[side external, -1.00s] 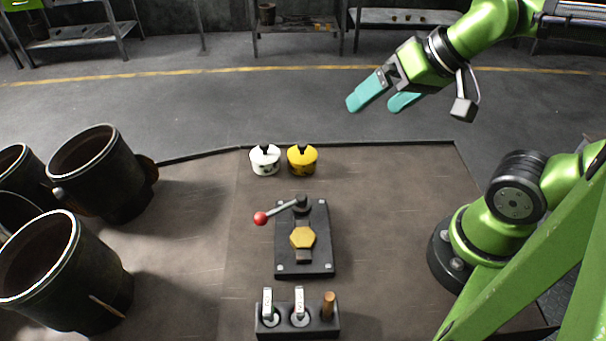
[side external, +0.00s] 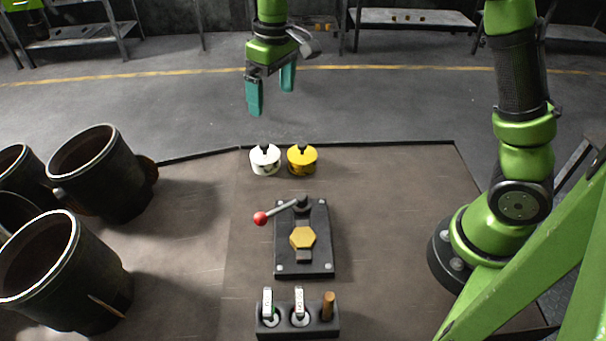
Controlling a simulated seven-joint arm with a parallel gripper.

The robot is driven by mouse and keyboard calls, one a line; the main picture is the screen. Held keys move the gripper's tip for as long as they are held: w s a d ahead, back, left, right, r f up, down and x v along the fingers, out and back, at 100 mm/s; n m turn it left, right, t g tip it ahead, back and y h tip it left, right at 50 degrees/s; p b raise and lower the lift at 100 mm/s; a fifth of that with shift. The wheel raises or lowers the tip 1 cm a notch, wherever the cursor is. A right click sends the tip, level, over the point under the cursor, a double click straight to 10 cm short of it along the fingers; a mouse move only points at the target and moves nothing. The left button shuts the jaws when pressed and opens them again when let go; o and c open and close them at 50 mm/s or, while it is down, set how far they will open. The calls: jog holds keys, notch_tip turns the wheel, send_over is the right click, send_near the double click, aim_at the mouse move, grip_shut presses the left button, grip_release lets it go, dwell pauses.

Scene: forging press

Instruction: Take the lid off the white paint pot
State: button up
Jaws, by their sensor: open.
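The white paint pot (side external: 265,164) stands upright near the back edge of the table, with dark smudges on its side. Its lid (side external: 265,149) is on top and has a dark knob. The yellow pot (side external: 302,163) stands just to its right, also with a dark knob on top. My gripper (side external: 271,100) is open and empty, its two teal fingers pointing down. In the picture it hangs above the two pots, clear of both.
A black plate (side external: 318,256) with a red-knobbed lever (side external: 261,218) and a yellow hexagonal piece lies in front of the pots. A black rack (side external: 328,331) holds upright tools at the front. Large dark cylinders (side external: 90,170) stand at the left. Table right of the pots is clear.

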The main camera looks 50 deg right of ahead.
jog(key=w+n, duration=0.1)
jog(key=w, duration=0.1)
jog(key=n, duration=0.1)
send_over(264, 143)
jog(key=shift+g, duration=0.3)
jog(key=f, duration=0.6)
jog(key=s+f, duration=0.1)
jog(key=f, duration=0.2)
jog(key=shift+f, duration=0.35)
jog(key=shift+w+f, duration=0.25)
jog(key=shift+f, duration=1.25)
jog(key=shift+w+f, duration=0.2)
jog(key=shift+f, duration=1.25)
jog(key=c, duration=1.1)
jog(key=shift+r, duration=0.2)
